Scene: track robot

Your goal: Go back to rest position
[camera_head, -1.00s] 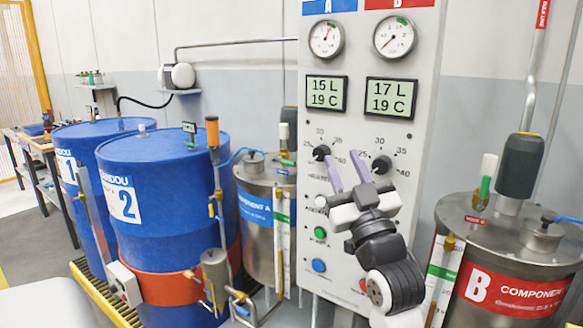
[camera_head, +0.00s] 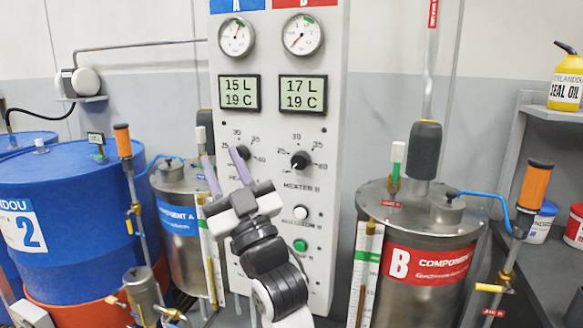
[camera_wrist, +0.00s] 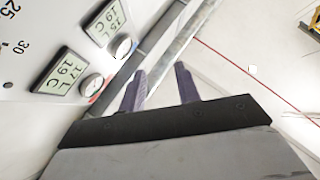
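My gripper (camera_head: 224,172) is raised in front of the control panel (camera_head: 325,130) in the head view, its two purple fingers pointing up and apart. It is open with nothing between the fingers. The right heater knob (camera_head: 300,160) is in plain view just right of my gripper. Whether the fingers touch the panel cannot be told from the head view.
A blue drum (camera_head: 75,220) and the component A tank (camera_head: 180,232) stand left of the panel. The component B tank (camera_head: 425,225) stands to the right. A shelf (camera_head: 520,165) with a yellow oil bottle (camera_head: 566,80) is at the far right.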

